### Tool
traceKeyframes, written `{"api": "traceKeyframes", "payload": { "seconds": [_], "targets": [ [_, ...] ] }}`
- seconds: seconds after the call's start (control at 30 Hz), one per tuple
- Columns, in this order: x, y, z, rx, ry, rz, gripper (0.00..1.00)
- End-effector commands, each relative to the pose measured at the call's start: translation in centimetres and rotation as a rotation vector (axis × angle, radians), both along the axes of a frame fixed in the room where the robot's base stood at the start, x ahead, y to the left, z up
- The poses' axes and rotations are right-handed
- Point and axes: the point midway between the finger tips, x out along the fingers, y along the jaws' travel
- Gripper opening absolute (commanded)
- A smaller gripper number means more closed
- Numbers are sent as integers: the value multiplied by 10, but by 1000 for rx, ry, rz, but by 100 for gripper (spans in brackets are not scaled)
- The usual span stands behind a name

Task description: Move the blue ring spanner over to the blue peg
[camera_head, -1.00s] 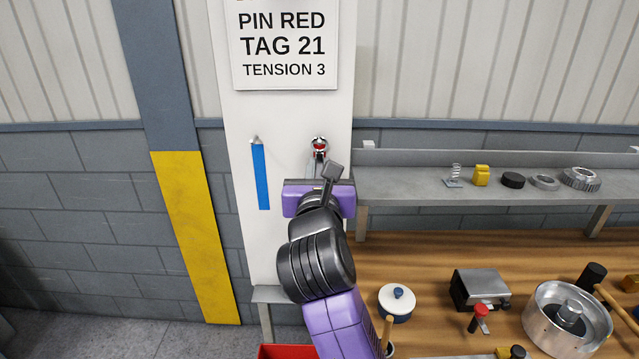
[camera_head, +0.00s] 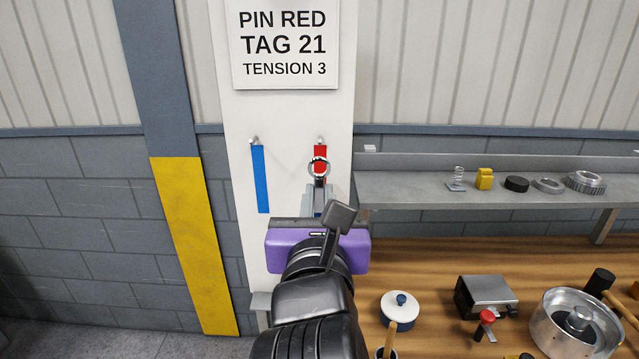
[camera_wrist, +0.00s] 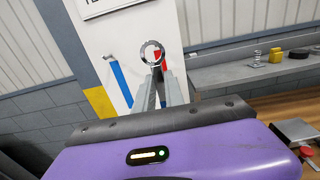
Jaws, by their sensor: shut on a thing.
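My gripper (camera_head: 318,203) is shut on the ring spanner (camera_head: 318,167), whose metal ring end stands up above the fingers. The ring also shows in the wrist view (camera_wrist: 151,53). Most of the handle is hidden between the fingers, so I can barely see its colour. The ring lies in front of the red strip (camera_head: 321,153) below the right peg (camera_head: 320,139) in the head view and looks clear of that peg. The blue peg (camera_head: 254,139), above the long blue strip (camera_head: 260,180), is bare and lies to the left of the spanner.
The white board carries a sign (camera_head: 284,45) above the pegs. A grey shelf (camera_head: 430,187) with several small parts stands right of the board. Below it, a wooden bench (camera_head: 440,255) holds a pot, a metal box and a drum. The board between the pegs is clear.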

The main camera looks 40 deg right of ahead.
Motion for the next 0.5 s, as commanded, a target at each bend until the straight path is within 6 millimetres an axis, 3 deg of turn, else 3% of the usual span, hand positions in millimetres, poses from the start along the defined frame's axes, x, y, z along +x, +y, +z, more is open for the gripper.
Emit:
{"api": "traceKeyframes", "payload": {
  "seconds": [0.1,0.2,0.5],
  "targets": [
    [-21,17,-2,0,-1,5,0],
    [-30,23,4,-1,5,3,0],
    [-42,31,3,-1,1,1,0]
  ]
}}
